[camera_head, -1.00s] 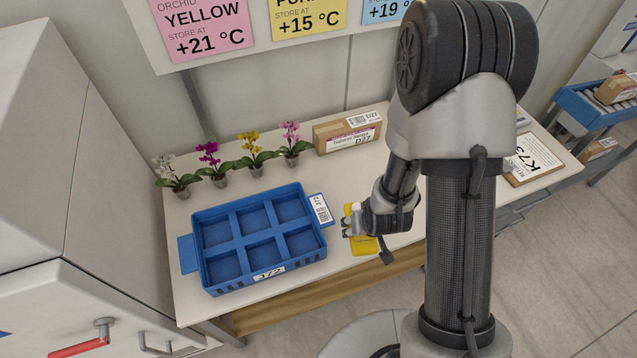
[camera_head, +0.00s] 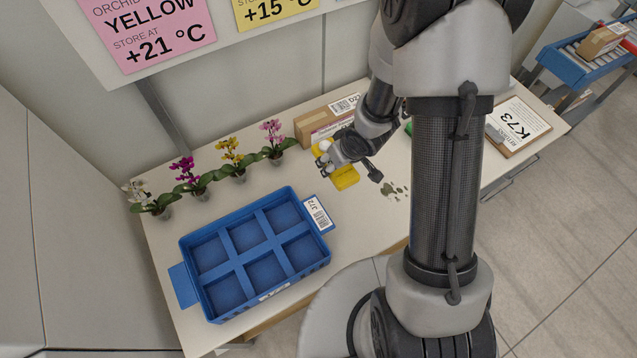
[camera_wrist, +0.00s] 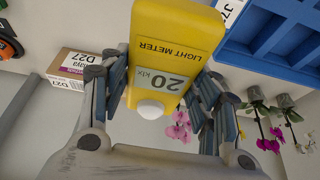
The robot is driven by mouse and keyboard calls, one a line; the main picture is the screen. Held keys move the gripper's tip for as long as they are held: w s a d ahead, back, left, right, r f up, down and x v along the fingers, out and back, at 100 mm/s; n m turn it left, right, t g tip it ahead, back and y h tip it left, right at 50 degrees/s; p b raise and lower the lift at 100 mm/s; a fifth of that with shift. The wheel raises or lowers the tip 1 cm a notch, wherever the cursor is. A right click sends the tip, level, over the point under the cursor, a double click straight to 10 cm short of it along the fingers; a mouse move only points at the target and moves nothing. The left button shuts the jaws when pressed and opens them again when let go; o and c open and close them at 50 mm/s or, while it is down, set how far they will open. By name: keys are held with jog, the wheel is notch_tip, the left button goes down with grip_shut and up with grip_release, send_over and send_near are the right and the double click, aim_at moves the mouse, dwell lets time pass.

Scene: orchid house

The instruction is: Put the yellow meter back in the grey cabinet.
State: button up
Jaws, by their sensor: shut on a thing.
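The yellow meter (camera_head: 346,178) is in my gripper (camera_head: 332,167), over the table near the cardboard box. In the wrist view the meter (camera_wrist: 176,38) fills the upper middle, its label "LIGHT METER" and a display reading 20 klx upside down, its white dome towards my palm. My gripper's fingers (camera_wrist: 163,88) are shut on both its sides. A pale grey cabinet (camera_head: 85,230) stands at the left edge of the head view. Its handles are out of the frame, and I cannot tell whether its door is open.
A blue crate (camera_head: 187,262) with empty compartments stands on the table (camera_head: 168,225). Several potted orchids (camera_head: 230,163) line the back left. A cardboard box (camera_head: 312,122) is behind my gripper. Dark spots (camera_head: 394,190) lie on the tabletop. A K73 board (camera_head: 515,128) is at right.

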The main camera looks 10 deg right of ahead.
jog(key=b, duration=0.7)
send_over(331, 197)
jog(key=s, duration=0.2)
jog(key=f, duration=1.3)
jog(key=shift+w+d+f, duration=0.2)
jog(key=shift+w+d, duration=0.05)
jog(key=shift+d, duration=0.05)
jog(key=shift+f+b, duration=0.85)
jog(key=shift+f, duration=1.85)
jog(key=shift+f, duration=0.2)
jog(key=o, duration=1)
